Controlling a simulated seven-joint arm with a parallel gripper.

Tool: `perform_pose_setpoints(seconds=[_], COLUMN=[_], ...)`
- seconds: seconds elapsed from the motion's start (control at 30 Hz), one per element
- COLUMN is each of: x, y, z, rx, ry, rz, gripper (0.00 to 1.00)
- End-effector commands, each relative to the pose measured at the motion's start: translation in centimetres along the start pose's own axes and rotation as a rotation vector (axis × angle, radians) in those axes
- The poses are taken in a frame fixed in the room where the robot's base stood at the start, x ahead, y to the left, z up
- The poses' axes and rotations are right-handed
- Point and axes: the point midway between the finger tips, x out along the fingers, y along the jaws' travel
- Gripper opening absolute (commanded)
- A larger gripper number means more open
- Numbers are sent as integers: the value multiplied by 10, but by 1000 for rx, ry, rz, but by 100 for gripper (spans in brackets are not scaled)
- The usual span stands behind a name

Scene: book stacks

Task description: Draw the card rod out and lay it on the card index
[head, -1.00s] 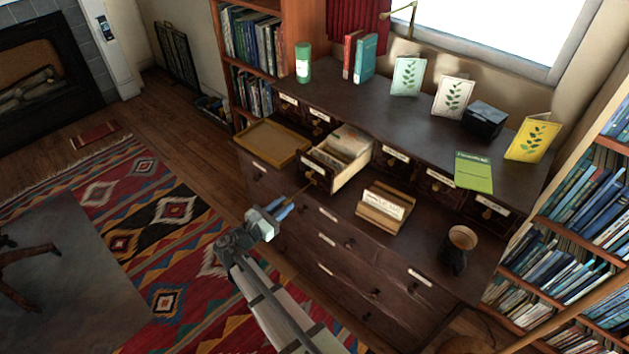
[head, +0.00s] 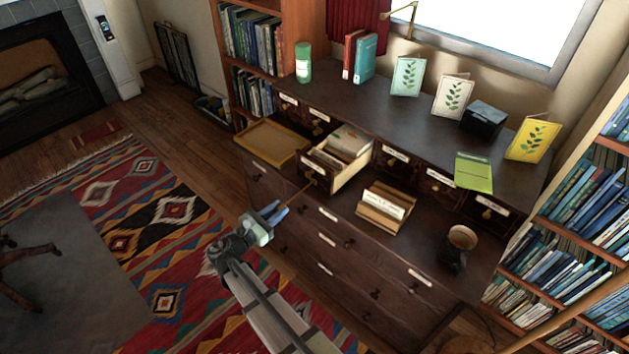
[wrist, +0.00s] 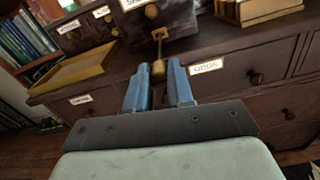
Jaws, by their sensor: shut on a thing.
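The card rod (head: 298,195) is a thin brass-coloured rod running from my gripper up to the front of the open card drawer (head: 356,180). In the wrist view its handle end (wrist: 158,66) sits between the fingertips, and its thin shaft points to the drawer front below the brass knob. How much rod is inside the drawer is hidden. My gripper (head: 276,211), with blue fingers, is shut on the rod's handle, in front of and below the drawer. It also shows in the wrist view (wrist: 159,70). The open drawer is full of upright cards (head: 347,143).
A tan tray (head: 273,142) lies left of the drawer. Cards, books and a green canister (head: 303,62) stand on the top. The air before the cabinet is clear.

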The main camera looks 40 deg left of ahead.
Motion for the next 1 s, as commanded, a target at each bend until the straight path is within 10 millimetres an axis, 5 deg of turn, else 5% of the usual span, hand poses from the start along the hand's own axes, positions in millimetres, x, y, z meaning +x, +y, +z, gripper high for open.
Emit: perform_pose_setpoints(seconds=[1.0], x=[-41], y=[0], z=[0], rx=[0], ry=[0], rz=[1], gripper=[0])
